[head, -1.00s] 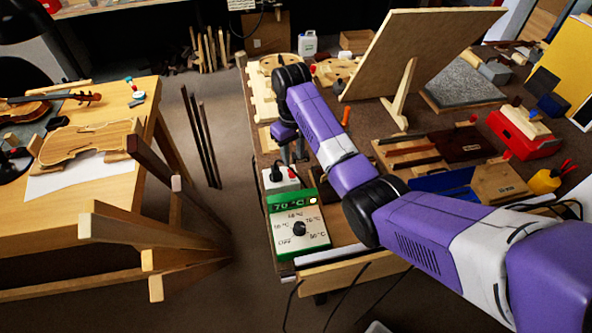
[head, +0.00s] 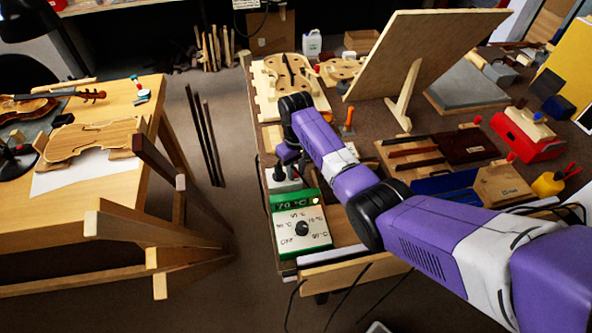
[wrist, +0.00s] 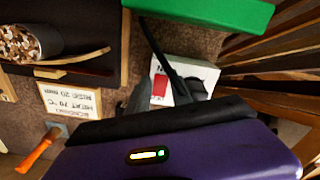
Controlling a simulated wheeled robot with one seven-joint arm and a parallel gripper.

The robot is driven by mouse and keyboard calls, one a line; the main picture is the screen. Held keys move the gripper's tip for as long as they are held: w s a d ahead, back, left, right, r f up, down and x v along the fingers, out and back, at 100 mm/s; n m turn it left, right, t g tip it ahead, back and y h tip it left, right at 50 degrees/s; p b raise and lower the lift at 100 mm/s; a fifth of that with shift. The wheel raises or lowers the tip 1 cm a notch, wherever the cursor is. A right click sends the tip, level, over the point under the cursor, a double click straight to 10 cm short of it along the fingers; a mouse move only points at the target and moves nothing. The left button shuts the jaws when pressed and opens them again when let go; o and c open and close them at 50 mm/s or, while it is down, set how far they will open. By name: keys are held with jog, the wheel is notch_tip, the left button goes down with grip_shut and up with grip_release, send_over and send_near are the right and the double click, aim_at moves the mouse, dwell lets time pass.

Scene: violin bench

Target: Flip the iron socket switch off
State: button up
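The iron socket (head: 283,184) is a white box at the left edge of the right bench, behind the green-and-white temperature controller (head: 301,226). In the wrist view the socket (wrist: 204,72) shows a red switch (wrist: 159,85) and a black plug with its cable (wrist: 153,42). Whether the switch is on or off cannot be told. Contact with the switch cannot be made out.
The controller's green end (wrist: 210,12) is close beside the socket. An orange-handled tool (head: 348,120) and violin plates (head: 290,75) lie farther back on the bench. A tilted wooden board (head: 425,50) stands behind my arm. Floor separates this bench from the left table (head: 90,205).

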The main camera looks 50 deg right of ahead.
grip_shut()
jog(key=b, duration=0.2)
jog(key=g+b, duration=0.1)
jog(key=b, duration=0.1)
jog(key=shift+w+d+f+y, duration=0.2)
jog(key=shift+w+f+y, duration=0.05)
jog(key=shift+y, duration=0.15)
jog(key=g+b, duration=0.1)
jog(key=b, duration=0.1)
jog(key=shift+w+r+y+b, duration=0.1)
jog(key=shift+r+y+b, duration=0.1)
jog(key=shift+y+b, duration=0.2)
jog(key=shift+r, duration=0.2)
jog(key=shift+o, duration=2.2)
grip_release()
jog(key=v, duration=0.7)
jog(key=shift+w+d+r+b, duration=0.1)
jog(key=shift+w+r+b, duration=0.15)
jog(key=shift+r+b, duration=0.1)
